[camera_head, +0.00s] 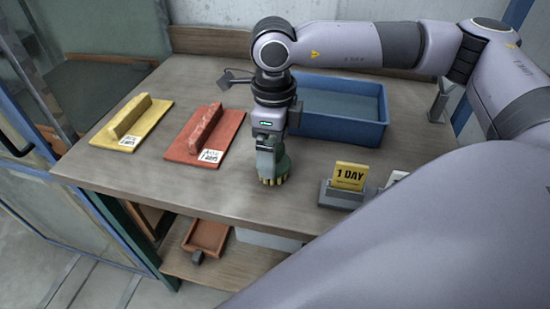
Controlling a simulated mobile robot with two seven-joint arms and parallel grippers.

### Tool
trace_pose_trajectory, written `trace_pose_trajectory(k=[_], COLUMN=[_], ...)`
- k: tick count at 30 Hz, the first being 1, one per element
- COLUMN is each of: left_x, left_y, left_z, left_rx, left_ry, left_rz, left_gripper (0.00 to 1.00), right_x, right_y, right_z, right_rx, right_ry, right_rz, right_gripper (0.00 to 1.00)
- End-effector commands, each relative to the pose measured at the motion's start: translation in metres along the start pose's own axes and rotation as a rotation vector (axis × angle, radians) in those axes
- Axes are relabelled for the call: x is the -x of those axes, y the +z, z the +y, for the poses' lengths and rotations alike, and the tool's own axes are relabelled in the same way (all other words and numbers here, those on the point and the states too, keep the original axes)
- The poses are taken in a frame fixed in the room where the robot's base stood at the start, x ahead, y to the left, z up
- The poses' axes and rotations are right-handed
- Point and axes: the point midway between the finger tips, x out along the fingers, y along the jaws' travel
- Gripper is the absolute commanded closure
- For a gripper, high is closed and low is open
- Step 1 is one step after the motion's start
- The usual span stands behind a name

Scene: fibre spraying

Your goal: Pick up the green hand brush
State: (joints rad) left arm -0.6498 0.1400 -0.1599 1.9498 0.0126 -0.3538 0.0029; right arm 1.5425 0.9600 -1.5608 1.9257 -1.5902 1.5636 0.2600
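The green hand brush (281,166) stands on the wooden table near its front edge, with yellowish bristles pointing down at the tabletop. My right arm comes in from the right, and my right gripper (267,144) points straight down right over the brush, at its upper part. The fingers are small and dark and merge with the brush, so I cannot tell whether they are closed on it. The upper part of the brush is partly hidden by the gripper. My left gripper is not in view.
A yellow float (128,117) and a red float (203,128) with labels lie to the left on the table. A blue bin (345,130) stands behind and right. A yellow "1 DAY" sign (350,176) stands to the right. A lower shelf holds a brown tray (208,236).

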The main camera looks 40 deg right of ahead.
Motion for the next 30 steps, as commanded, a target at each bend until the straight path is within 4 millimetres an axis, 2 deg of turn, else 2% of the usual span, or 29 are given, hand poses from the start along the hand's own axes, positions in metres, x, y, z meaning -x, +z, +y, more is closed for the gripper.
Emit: trace_pose_trajectory(k=[7, 16, 17, 22, 30], left_x=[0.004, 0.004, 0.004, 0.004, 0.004], left_y=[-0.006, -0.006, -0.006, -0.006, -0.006], left_z=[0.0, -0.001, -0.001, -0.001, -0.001], left_rx=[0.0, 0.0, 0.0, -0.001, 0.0], left_ry=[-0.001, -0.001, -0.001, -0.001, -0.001], left_rz=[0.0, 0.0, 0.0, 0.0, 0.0], left_gripper=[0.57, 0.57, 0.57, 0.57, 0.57], right_x=[-0.034, -0.041, -0.041, -0.04, -0.04], right_y=[0.003, 0.003, 0.003, 0.003, 0.004], right_z=[-0.005, -0.005, -0.005, -0.005, -0.005], right_rx=[0.0, 0.0, 0.0, 0.0, 0.0], right_ry=[0.0, -0.001, -0.001, -0.001, -0.001], right_rz=[0.003, 0.0, 0.0, 0.0, -0.001], right_gripper=[0.02, 0.02, 0.08, 0.64, 0.64])
